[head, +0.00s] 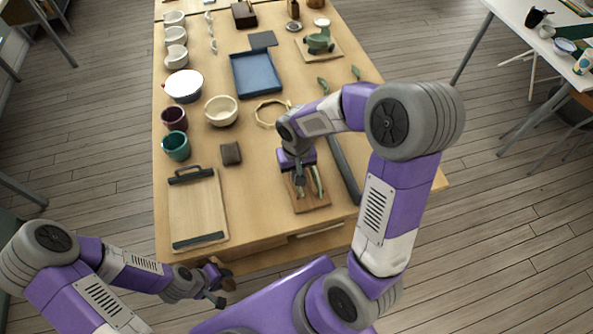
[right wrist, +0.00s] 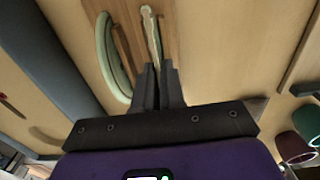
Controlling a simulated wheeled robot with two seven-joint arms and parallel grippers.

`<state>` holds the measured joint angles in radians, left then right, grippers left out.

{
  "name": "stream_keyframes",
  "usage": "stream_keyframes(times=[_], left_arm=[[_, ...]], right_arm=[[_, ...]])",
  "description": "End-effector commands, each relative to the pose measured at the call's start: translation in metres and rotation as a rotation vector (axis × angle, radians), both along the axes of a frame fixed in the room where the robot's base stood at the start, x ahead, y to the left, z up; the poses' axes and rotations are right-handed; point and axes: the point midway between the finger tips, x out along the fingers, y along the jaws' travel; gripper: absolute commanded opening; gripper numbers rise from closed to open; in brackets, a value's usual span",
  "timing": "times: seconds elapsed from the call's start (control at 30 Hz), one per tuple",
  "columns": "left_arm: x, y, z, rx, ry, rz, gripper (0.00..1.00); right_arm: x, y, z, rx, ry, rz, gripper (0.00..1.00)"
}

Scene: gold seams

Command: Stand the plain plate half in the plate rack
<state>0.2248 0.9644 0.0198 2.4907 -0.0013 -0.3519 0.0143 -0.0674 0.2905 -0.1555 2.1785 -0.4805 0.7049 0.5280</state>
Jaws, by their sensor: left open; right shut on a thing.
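The plate rack (head: 312,207) is a brown wooden base near the table's front edge; its wood also shows in the right wrist view (right wrist: 129,18). A green curved plate half (head: 318,180) stands in it; it also shows in the right wrist view (right wrist: 109,58). My right gripper (head: 299,182) is over the rack, fingers down. In the right wrist view my right gripper (right wrist: 158,70) is shut on the plain plate half (right wrist: 151,30), seen edge-on beside the other half. I cannot tell whether its lower edge touches the rack. My left gripper (head: 220,284) is open and empty before the table's front edge.
A wooden board with dark rails (head: 198,211) lies left of the rack, with a small dark block (head: 231,153) behind it. A dark grey bar (head: 344,170) lies right of the rack. Cups, bowls and a blue tray (head: 257,74) stand farther back.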

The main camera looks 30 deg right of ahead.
Motion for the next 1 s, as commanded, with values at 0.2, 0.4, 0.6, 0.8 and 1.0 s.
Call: stream_keyframes(times=[0.2, 0.4, 0.6, 0.8, 1.0], left_arm=[[0.0, 0.0, 0.0, 0.0, 0.0, 0.0, 0.43], [0.0, 0.0, 0.0, 0.0, 0.0, 0.0, 0.43], [0.0, 0.0, 0.0, 0.0, 0.0, 0.0, 0.43], [0.0, 0.0, 0.0, 0.0, 0.0, 0.0, 0.43], [0.0, 0.0, 0.0, 0.0, 0.0, 0.0, 0.43]], right_arm=[[0.0, 0.0001, 0.0, 0.0, 0.0, 0.0, 0.17], [0.0, 0.0, 0.0, 0.0, 0.0, 0.0, 0.39], [-0.0001, 0.0, -0.0002, 0.0, 0.001, 0.0, 0.46], [-0.0001, 0.0, -0.0001, 0.0, 0.0, 0.0, 0.64], [0.0, 0.0, -0.0001, 0.0, 0.0, 0.0, 0.64]])
